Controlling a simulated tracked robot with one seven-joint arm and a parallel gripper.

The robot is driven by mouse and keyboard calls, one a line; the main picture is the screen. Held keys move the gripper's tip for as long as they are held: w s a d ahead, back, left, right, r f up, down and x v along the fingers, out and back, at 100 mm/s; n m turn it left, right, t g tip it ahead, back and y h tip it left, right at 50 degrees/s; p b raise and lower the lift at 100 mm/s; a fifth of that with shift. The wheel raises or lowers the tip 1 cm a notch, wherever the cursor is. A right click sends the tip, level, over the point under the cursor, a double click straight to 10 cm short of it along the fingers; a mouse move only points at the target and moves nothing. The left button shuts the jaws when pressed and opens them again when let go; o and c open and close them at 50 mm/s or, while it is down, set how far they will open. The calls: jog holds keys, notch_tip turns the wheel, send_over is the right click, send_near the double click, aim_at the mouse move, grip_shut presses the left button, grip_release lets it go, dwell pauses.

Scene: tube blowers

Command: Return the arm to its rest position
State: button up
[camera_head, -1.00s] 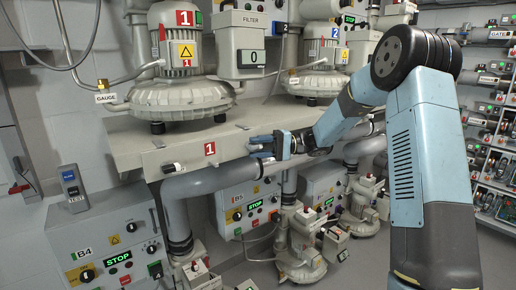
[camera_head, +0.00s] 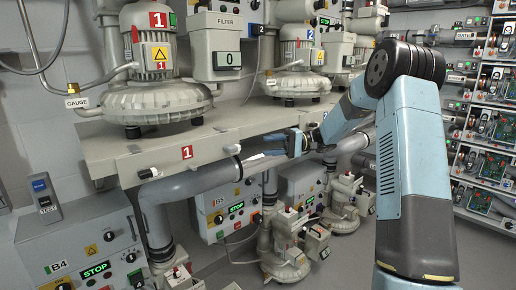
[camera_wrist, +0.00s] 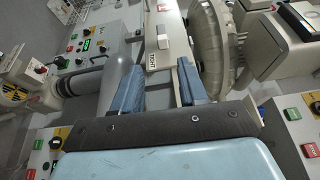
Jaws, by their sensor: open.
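My arm (camera_head: 408,150) is raised on the right of the head view and bends down toward the left. My gripper (camera_head: 278,146) is open in front of the grey shelf's edge, above the thick grey pipe. In the wrist view my gripper (camera_wrist: 160,75) shows two blue fingers spread apart with nothing held between them. The shelf edge (camera_wrist: 157,52) shows beyond the fingers. I cannot tell from these views how far the fingertips are from the shelf.
Blower 1 (camera_head: 155,95) stands on the shelf (camera_head: 125,165), with the FILTER box (camera_head: 214,60) beside it. The grey pipe (camera_head: 190,185) runs below. Control box B4 (camera_head: 75,245) is lower left; B5 (camera_head: 222,212) is under the shelf. Racks (camera_head: 490,120) line the right.

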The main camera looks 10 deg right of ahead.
jog(key=shift+w+d, duration=0.2)
jog(key=shift+d, duration=0.6)
jog(key=s+a+r+m+t+h, duration=0.1)
jog(key=s+a+r+h, duration=0.1)
jog(key=s+h, duration=0.5)
jog(key=s+a+r+h, duration=0.2)
jog(key=s+h, duration=0.1)
jog(key=s, duration=0.9)
jog(key=s+d+t+h, duration=0.4)
jog(key=s+d, duration=0.1)
jog(key=s, duration=0.4)
jog(key=s+d+m+t+h, duration=0.1)
jog(key=s+d+t+h, duration=0.2)
jog(key=s, duration=0.7)
jog(key=shift+s+d+r+t+h, duration=0.2)
jog(key=shift+d+t+h, duration=0.25)
jog(key=shift+d, duration=0.85)
